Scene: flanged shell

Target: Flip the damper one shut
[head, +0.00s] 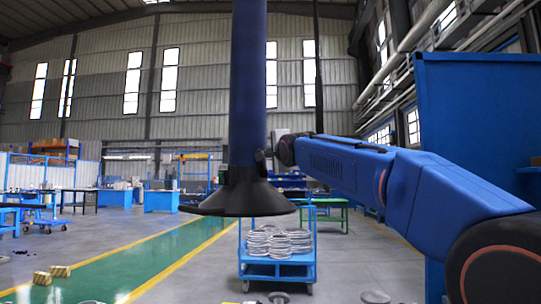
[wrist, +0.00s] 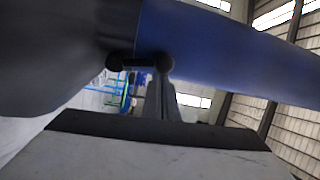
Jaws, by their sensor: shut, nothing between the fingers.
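A blue vertical duct (head: 248,80) hangs in the middle of the head view and ends in a dark flared hood (head: 240,198). A small dark fitting (head: 260,158) sits at the right of the hood's neck. In the wrist view the hood (wrist: 50,50) is at left and the duct (wrist: 225,45) at upper right. A short black bar-like lever (wrist: 140,62) with rounded ends lies where they meet. My gripper (wrist: 160,85) is shut and empty, its tips close below the lever's right end. I cannot tell whether they touch. In the head view the fingers cannot be made out.
A blue cart (head: 277,270) with stacked metal rings (head: 278,242) stands on the floor below and behind the hood. A tall blue panel (head: 470,120) is at right. Small yellow-marked blocks (head: 50,274) lie at lower left. The green floor lane (head: 140,262) is open.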

